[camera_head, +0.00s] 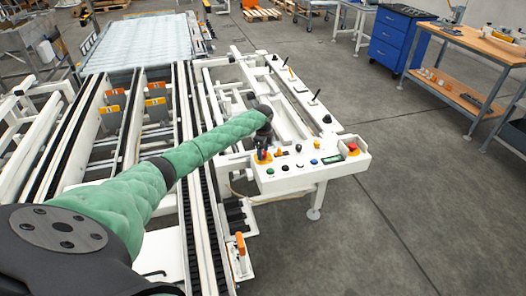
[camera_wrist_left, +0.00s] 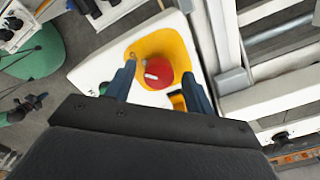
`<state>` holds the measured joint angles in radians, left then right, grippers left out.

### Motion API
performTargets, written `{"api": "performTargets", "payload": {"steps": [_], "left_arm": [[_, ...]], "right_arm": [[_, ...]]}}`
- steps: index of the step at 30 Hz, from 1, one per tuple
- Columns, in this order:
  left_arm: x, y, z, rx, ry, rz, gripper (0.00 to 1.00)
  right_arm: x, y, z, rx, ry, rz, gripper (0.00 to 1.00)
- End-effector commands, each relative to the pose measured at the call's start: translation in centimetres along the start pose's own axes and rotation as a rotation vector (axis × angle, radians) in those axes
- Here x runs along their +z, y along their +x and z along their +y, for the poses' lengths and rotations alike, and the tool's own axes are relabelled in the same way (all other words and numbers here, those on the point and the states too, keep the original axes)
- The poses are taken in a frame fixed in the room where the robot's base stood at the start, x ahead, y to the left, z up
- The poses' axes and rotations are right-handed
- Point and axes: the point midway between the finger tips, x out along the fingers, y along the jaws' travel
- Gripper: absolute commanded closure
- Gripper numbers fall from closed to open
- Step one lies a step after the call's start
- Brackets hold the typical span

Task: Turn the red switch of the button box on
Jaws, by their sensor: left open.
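The white button box (camera_head: 300,168) stands at the front end of the white machine frame. The red switch (camera_wrist_left: 158,73) is a round knob with a white mark, on a yellow plate (camera_wrist_left: 172,41) at the box's left end in the head view. My left gripper (camera_wrist_left: 159,70) is open, its two dark fingers on either side of the knob. I cannot tell whether they touch it. In the head view, my left gripper (camera_head: 263,146) hides the red knob, and only part of the yellow plate (camera_head: 262,157) shows. My right gripper is not in view.
Another red button (camera_head: 352,147) on yellow sits at the box's right corner. Conveyor rails (camera_head: 185,130) run along the left. The floor (camera_head: 410,190) right of the box is clear.

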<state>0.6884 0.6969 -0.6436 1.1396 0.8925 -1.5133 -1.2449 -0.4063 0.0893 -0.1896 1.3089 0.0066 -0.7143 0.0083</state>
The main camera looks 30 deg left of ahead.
Motion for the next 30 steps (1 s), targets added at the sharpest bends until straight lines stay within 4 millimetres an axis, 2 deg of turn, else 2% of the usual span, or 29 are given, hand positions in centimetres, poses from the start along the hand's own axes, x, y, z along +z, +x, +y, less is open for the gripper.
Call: {"api": "performTargets", "payload": {"steps": [7, 9, 21, 30], "left_arm": [[-0.1, -0.9, -0.1, -0.002, 0.001, 0.001, 0.46], [0.0, -1.7, -0.1, -0.002, 0.001, 0.001, 0.46], [0.0, -7.0, -0.1, -0.001, 0.001, 0.001, 0.46], [0.0, -7.8, 0.0, 0.000, 0.000, 0.000, 0.46]], "right_arm": [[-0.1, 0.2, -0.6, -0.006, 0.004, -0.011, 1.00], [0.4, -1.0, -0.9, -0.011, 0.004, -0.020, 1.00], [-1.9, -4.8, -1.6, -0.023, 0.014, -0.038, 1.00], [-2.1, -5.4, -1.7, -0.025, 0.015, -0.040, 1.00]]}}
